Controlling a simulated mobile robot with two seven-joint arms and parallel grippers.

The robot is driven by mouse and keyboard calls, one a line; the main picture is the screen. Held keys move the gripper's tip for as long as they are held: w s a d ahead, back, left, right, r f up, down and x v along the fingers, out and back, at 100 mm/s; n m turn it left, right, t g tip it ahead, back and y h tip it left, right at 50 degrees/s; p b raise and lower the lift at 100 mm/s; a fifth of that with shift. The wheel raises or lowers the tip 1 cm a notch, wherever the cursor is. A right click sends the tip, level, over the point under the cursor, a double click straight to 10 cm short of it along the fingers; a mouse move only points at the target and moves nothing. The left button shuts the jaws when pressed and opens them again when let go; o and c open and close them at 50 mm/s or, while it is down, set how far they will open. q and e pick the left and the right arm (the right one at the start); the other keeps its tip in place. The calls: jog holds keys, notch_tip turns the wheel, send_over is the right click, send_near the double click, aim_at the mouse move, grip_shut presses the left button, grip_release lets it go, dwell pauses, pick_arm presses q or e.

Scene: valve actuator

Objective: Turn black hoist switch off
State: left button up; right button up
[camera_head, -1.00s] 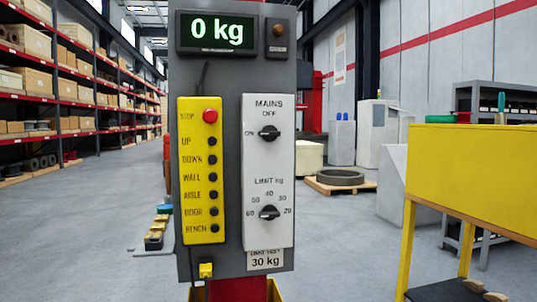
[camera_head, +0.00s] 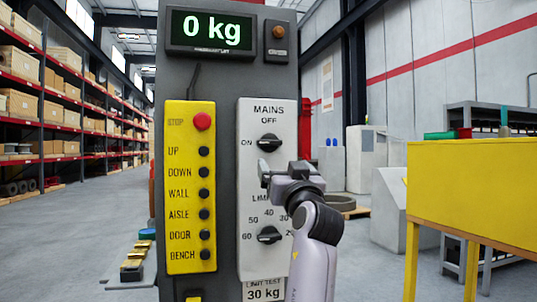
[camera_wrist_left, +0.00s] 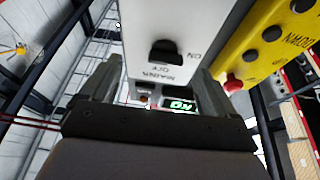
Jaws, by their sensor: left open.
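The black hoist switch (camera_head: 268,142) is the upper knob on the white MAINS panel (camera_head: 250,185). Its bar lies roughly level, with ON at its left and OFF above it. My left gripper (camera_head: 264,174) is in front of the panel, just below the switch and apart from it. In the left wrist view the switch (camera_wrist_left: 165,52) shows upside down, beyond the open fingers of my left gripper (camera_wrist_left: 150,88). Nothing is between the fingers. My right gripper is not in view.
The black limit knob (camera_head: 269,235) is below on the same panel, close to my left arm. A yellow button box (camera_head: 190,255) with a red stop button (camera_head: 202,121) is to the left. A display (camera_head: 212,32) above reads 0 kg. A yellow table (camera_head: 470,190) stands at right.

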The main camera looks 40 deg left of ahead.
aim_at(271, 142)
pick_arm(q)
jog(key=shift+n+g+y, duration=0.4)
jog(key=shift+y, duration=0.1)
jog(key=shift+w+a+r+p, duration=0.2)
jog(key=shift+w+a+r, duration=0.4)
jog(key=shift+a+r, duration=0.3)
jog(key=shift+w+a+r+p, duration=0.25)
jog(key=shift+w+a+r, duration=0.3)
jog(key=shift+a+r, duration=0.4)
jog(key=shift+w+a+r+p, duration=0.2)
jog(key=shift+w+a+r, duration=0.4)
jog(key=shift+a+r, duration=0.3)
jog(key=c, duration=1.1)
